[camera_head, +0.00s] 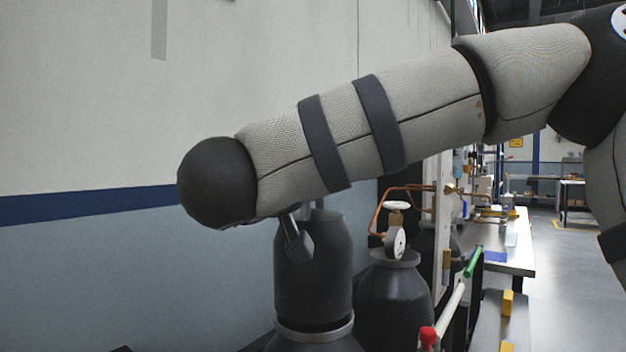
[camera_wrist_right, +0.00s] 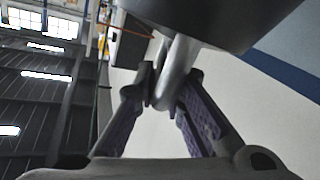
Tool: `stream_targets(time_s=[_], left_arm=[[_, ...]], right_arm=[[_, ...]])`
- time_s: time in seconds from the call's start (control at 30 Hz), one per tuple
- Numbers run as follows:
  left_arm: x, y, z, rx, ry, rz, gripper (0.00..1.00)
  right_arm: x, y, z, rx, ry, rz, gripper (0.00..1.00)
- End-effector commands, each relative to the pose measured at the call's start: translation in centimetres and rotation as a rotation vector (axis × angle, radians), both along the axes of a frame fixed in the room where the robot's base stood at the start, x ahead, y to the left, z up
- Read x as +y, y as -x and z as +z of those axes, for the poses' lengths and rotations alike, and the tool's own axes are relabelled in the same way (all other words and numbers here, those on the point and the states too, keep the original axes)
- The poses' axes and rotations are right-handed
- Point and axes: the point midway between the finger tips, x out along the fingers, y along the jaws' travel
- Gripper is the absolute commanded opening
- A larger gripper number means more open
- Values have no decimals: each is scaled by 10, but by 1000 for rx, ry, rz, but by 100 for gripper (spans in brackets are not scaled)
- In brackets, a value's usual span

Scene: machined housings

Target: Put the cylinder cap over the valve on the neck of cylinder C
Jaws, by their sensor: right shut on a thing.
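A dark grey cylinder cap (camera_head: 312,275) is upright in the head view, above the pale neck ring (camera_head: 315,332) of a dark cylinder at the bottom. Its lower edge is at or just above the ring; I cannot tell whether it rests there. No valve shows on this cylinder, and no letter is readable. My right gripper (camera_head: 298,235) is at the cap's top, partly hidden by my arm. In the right wrist view, my right gripper (camera_wrist_right: 170,95) is shut on the cap's metal loop (camera_wrist_right: 178,70), with the cap's dark body (camera_wrist_right: 205,18) beyond. My left gripper is not in view.
A second dark cylinder (camera_head: 395,300) stands close on the right, with a gauge (camera_head: 395,241), a white handwheel (camera_head: 396,205) and copper pipe (camera_head: 408,188). A workbench (camera_head: 510,255) stands behind. A wall is at left.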

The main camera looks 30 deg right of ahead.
Motion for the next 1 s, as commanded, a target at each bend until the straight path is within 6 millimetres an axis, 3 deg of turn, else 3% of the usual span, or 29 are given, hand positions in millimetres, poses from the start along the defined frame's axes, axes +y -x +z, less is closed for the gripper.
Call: stream_targets(time_s=[0.43,0.47,0.53,0.87,1.0], left_arm=[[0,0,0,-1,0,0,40],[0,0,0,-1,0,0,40],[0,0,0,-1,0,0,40],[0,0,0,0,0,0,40],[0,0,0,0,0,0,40]], right_arm=[[0,1,-9,-4,2,0,0],[0,1,-8,-5,1,0,17],[0,1,-8,-4,0,0,33],[2,2,-10,2,0,1,34],[21,18,-6,-2,5,4,34]])
